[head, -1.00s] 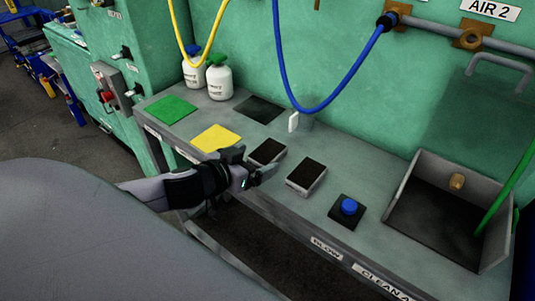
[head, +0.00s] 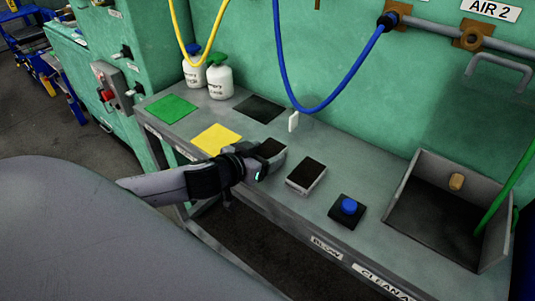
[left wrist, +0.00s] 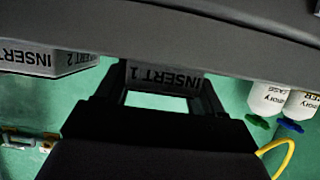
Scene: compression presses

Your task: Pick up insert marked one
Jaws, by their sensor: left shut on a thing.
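The insert marked "INSERT 1" (left wrist: 165,77) is a block with a dark top (head: 270,148) on the grey bench. Its label shows upside down between my fingers in the left wrist view. My left gripper (head: 264,163) is shut on its front side, and my arm hides part of it. I cannot tell whether it is lifted off the bench. The insert marked "INSERT 2" (left wrist: 50,60) stands just to the right of it in the head view (head: 306,176), apart from it. My right gripper is not in view.
A yellow mat (head: 217,139), a green mat (head: 171,108) and a black mat (head: 260,108) lie on the bench (head: 260,215). Two white bottles (head: 219,82) stand at the back. A blue button (head: 348,207) and an open bin (head: 432,225) are at the right. A blue hose (head: 340,75) hangs behind.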

